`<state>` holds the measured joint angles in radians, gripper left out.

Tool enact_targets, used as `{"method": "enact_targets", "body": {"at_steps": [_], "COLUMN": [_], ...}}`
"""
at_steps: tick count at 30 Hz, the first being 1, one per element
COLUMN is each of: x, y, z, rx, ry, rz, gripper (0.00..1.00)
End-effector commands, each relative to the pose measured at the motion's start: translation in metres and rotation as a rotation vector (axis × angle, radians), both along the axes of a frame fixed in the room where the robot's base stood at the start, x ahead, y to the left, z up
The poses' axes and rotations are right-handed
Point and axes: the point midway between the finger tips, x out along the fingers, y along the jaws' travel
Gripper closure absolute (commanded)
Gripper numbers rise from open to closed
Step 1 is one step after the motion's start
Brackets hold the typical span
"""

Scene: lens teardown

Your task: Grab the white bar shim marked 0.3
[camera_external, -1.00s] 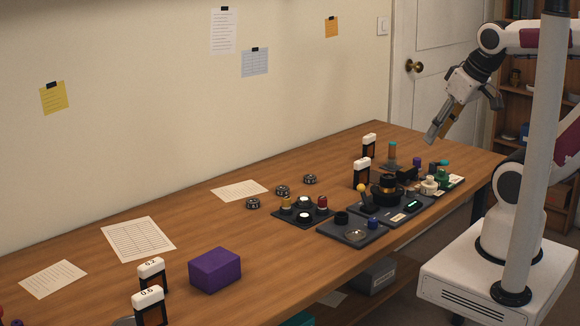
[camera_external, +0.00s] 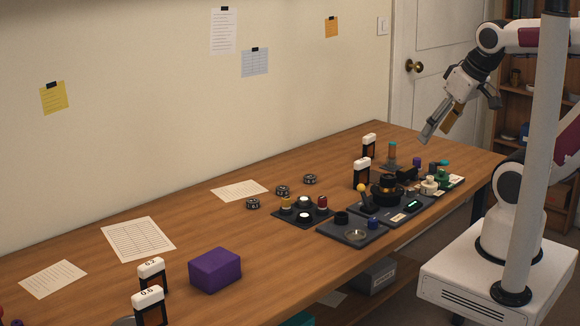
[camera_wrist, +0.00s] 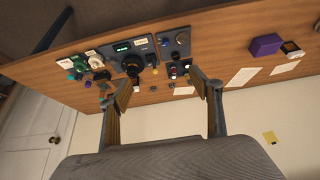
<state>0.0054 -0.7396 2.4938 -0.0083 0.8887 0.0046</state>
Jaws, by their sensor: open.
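Two are at the near left: a rear bar (camera_external: 151,266) whose mark looks like 0.2 or 0.3, too small to be sure, and a front bar (camera_external: 148,294) that seems to read 0.6. Two more, a middle bar (camera_external: 362,164) and a far bar (camera_external: 369,139), show no readable mark. In the wrist view a white-topped bar (camera_wrist: 291,47) shows beside the purple box. My gripper (camera_external: 439,126) is open and empty, above the bench's far right end; its spread fingers (camera_wrist: 163,82) show in the wrist view.
A purple box (camera_external: 215,270) sits right of the near bars. Dark trays (camera_external: 340,233) with small parts fill the right half of the bench. Small dark rings and paper sheets (camera_external: 138,240) lie along the wall side. The wood between is clear.

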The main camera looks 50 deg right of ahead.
Motion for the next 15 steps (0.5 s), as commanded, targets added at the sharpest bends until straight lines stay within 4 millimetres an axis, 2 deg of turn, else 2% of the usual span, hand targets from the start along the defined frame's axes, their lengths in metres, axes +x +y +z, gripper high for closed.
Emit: {"method": "enact_targets", "body": {"at_steps": [5,8,15], "x": [0.022,0.042,0.099], "y": [-0.014,-0.027,-0.066], "z": [0.007,0.014,0.032], "rx": [-0.028,-0.052,-0.124], "ry": [-0.027,-0.052,-0.132], "rz": [-0.033,-0.062,-0.127], "gripper": [0.36,0.36,0.36]}}
